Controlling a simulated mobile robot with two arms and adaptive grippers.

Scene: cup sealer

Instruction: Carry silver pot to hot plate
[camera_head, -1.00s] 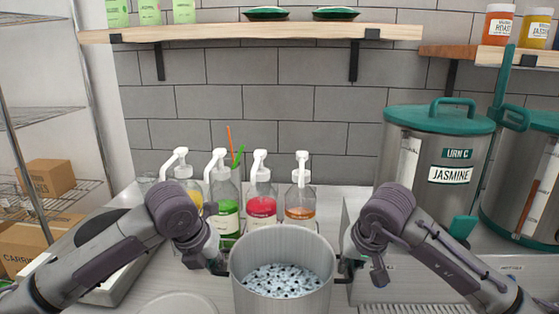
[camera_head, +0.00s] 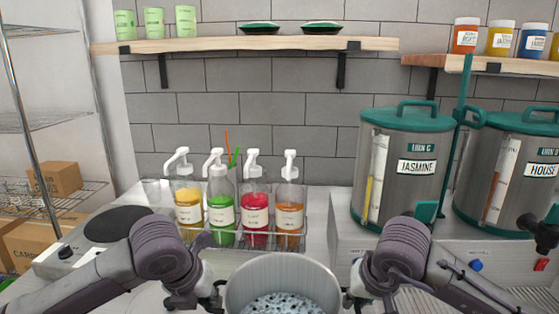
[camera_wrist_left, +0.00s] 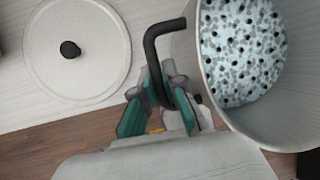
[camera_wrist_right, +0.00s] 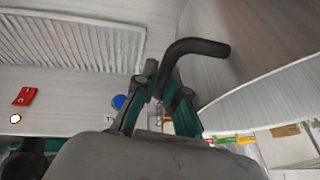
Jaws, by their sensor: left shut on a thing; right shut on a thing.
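The silver pot (camera_head: 283,280) is at the bottom centre of the head view, held between my two grippers. It holds pale liquid with many dark dots, which also shows in the left wrist view (camera_wrist_left: 243,50). My left gripper (camera_wrist_left: 166,92) is shut on the pot's black left handle (camera_wrist_left: 152,48). My right gripper (camera_wrist_right: 165,92) is shut on the black right handle (camera_wrist_right: 205,47). The hot plate (camera_head: 118,224), a dark disc on a pale unit, is at the left of the counter. The pot's underside is hidden.
A rack with several pump bottles (camera_head: 253,211) stands at the back, right of the hot plate. Urns (camera_head: 393,185) stand on the right. A round lid with a black knob (camera_wrist_left: 78,50) lies left of the pot. Shelves (camera_head: 250,46) are above.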

